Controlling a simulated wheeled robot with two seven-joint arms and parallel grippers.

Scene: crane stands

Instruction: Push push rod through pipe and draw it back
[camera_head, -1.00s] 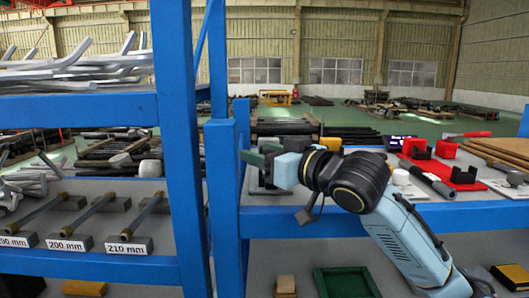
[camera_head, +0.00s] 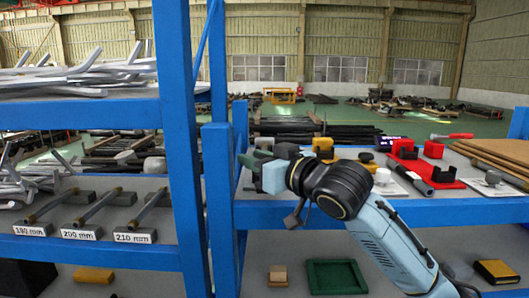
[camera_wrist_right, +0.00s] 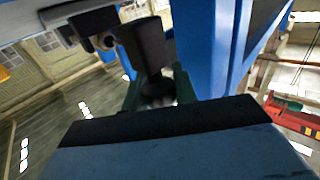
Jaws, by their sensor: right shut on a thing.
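My right gripper (camera_head: 258,163) is by the blue upright, above the left end of the right-hand shelf. In the right wrist view its dark green fingers (camera_wrist_right: 155,92) are shut on a dark, round-looking piece (camera_wrist_right: 148,45). I cannot tell whether this piece is the push rod's handle. My wrist hides much of the gripper in the head view. I cannot make out the pipe or the rod's tip for certain. My left gripper is not in view.
A blue upright (camera_head: 180,150) separates the shelves. A green tray (camera_head: 337,276) lies below.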

